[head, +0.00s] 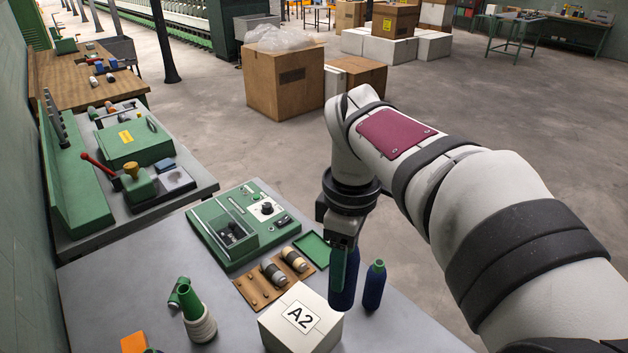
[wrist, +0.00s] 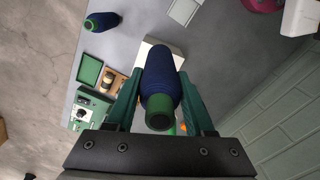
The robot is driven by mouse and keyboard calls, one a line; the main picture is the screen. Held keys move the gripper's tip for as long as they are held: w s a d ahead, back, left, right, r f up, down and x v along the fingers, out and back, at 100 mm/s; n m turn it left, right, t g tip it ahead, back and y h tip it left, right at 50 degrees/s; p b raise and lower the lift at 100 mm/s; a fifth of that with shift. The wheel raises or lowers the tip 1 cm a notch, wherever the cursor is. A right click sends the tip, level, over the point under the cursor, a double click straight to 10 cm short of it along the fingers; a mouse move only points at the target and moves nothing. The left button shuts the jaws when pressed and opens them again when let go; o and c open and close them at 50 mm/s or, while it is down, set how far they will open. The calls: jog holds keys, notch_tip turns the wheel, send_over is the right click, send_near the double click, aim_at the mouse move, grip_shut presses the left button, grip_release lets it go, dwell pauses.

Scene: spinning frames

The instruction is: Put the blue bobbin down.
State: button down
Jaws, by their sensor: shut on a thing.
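My gripper (head: 344,272) points down over the grey table, just behind the white A2 box's right side in the head view. Its green fingers are shut on a dark blue bobbin (head: 342,298), which looks upright. In the wrist view the held blue bobbin (wrist: 161,82), with green ends, sits between the two fingers (wrist: 160,92). Whether its base touches the table is not clear. A second blue bobbin (head: 374,287) with a green top stands on the table just right of the gripper; it also shows at the wrist view's upper left (wrist: 102,22).
The A2 box (head: 297,322) stands close by. A wooden board (head: 258,290) with two small spools and a green tray (head: 312,248) lie to the left. A green machine (head: 240,222) and green cones (head: 192,302) stand further left. The table right of the second bobbin is narrow.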

jog(key=a+f, duration=0.9)
jog(key=shift+w+a+f, duration=0.25)
jog(key=shift+a+f, duration=0.05)
jog(key=shift+f, duration=0.1)
jog(key=shift+f, duration=0.1)
jog(key=shift+c, duration=1.4)
grip_release()
